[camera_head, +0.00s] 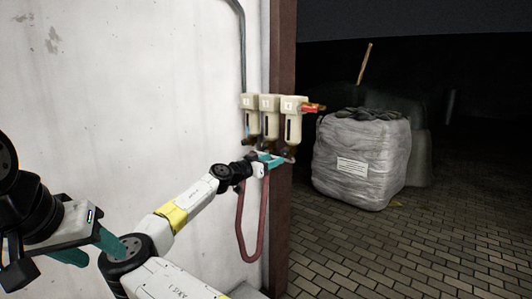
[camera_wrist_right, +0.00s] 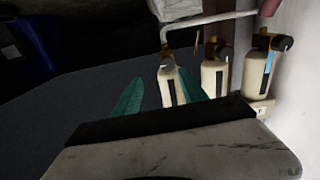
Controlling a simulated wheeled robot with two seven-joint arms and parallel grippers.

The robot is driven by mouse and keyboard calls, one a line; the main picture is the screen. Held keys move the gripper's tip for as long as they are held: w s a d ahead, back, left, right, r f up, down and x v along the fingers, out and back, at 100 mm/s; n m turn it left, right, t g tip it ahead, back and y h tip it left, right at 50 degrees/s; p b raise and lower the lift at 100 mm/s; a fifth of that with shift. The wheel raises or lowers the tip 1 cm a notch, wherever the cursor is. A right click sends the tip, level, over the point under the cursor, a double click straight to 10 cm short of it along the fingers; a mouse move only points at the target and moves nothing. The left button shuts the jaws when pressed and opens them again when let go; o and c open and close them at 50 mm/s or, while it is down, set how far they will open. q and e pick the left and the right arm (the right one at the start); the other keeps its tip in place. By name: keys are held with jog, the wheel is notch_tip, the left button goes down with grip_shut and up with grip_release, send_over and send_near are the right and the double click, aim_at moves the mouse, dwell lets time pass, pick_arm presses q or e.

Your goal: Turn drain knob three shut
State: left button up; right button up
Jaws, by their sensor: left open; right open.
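Three pale filter units with dark sight strips hang in a row at the wall's edge. The right-hand filter unit (camera_head: 294,108) has a red and orange piece on its side; its number is too small to read surely. In the right wrist view, this unit (camera_wrist_right: 171,88) appears leftmost, with a dark drain knob (camera_wrist_right: 167,56) at its end. My right gripper (camera_head: 270,161) is open just below the units. Its teal fingers (camera_wrist_right: 161,80) stand either side of that unit in the picture; contact cannot be told. My left gripper (camera_head: 90,250) is open and empty at lower left.
A reddish hose (camera_head: 238,225) loops down below the units. A brown post (camera_head: 281,210) stands behind them. A wrapped bulk bag (camera_head: 362,160) stands on the paved floor (camera_head: 420,250) to the right. The white wall (camera_head: 120,90) fills the left.

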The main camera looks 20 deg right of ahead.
aim_at(283, 152)
jog(key=x, duration=0.5)
jog(key=w+x, duration=0.1)
jog(key=x, duration=0.1)
jog(key=shift+w+r, duration=0.15)
jog(key=shift+w, duration=0.15)
jog(key=shift+a, duration=0.1)
grip_shut()
